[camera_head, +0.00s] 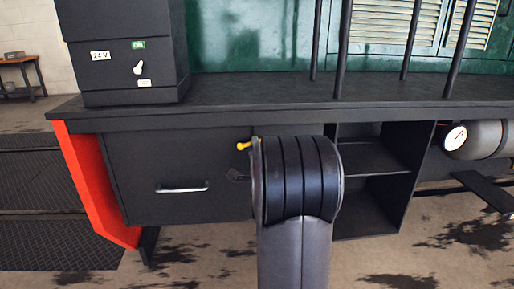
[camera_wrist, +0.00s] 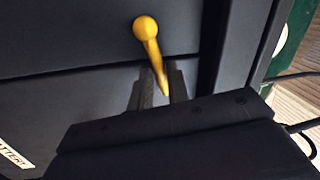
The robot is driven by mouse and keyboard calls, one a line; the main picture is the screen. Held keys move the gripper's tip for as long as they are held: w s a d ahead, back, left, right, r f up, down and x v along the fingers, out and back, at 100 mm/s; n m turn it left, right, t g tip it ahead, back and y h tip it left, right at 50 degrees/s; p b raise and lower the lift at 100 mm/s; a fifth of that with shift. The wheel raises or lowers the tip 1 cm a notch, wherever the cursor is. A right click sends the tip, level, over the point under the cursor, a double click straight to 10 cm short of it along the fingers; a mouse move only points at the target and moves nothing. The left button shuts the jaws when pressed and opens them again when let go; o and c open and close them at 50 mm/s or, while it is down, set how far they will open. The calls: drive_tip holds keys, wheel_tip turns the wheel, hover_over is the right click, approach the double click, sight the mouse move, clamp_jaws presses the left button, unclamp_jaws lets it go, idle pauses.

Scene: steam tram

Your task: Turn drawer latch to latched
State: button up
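The drawer latch is a yellow lever with a round knob (camera_head: 243,145). It sits at the upper right of the black drawer (camera_head: 140,165), which has a silver handle (camera_head: 182,188) and looks closed. In the wrist view the lever (camera_wrist: 150,50) slants, knob at the upper left, thin end at the lower right. My gripper (camera_wrist: 162,80) is at that thin end, with one dark finger on each side of it. The fingers stand a little apart; whether they touch the lever is unclear. In the head view my arm hides most of the gripper.
A black box with a switch (camera_head: 138,68) stands on the bench top (camera_head: 260,90), left. Dark upright posts (camera_head: 343,50) rise at the right. An open shelf (camera_head: 375,158) and a gauge (camera_head: 455,137) are right of my arm. A red side panel (camera_head: 92,180) edges the left.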

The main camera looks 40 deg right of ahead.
drive_tip(key=o, duration=0.3)
drive_tip(key=p+v, duration=0.1)
drive_tip(key=v, duration=1)
drive_tip(key=shift+d, duration=0.1)
